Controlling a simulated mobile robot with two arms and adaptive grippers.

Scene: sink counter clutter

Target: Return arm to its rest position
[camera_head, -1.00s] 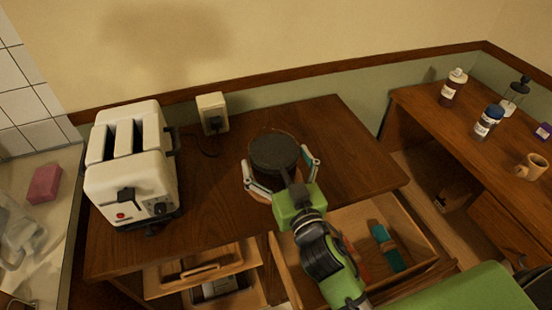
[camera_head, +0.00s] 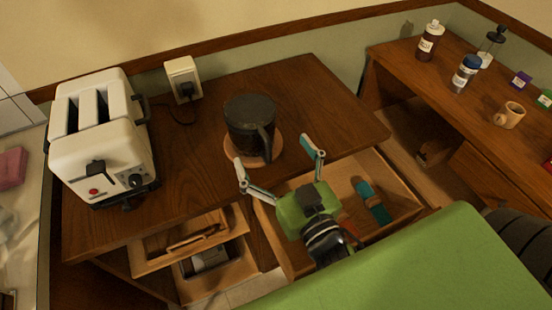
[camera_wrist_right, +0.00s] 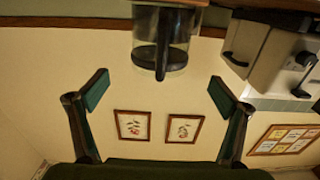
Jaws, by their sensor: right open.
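My right gripper (camera_head: 281,166) is open and empty, in front of the dark coffee pot (camera_head: 250,122) and apart from it. The pot stands upright on a round wooden coaster (camera_head: 231,150) on the wooden counter, its handle turned toward the gripper. In the right wrist view, the two spread fingers (camera_wrist_right: 152,92) have nothing between them, and the glass pot (camera_wrist_right: 178,53) shows beyond at the top. My green right arm (camera_head: 400,262) crosses the lower part of the head view. The left gripper is not in view.
A white toaster (camera_head: 104,140) stands at the counter's left. Open drawers (camera_head: 195,235) lie below, one holding a teal object (camera_head: 374,203). A wall outlet (camera_head: 182,80) is behind the counter.

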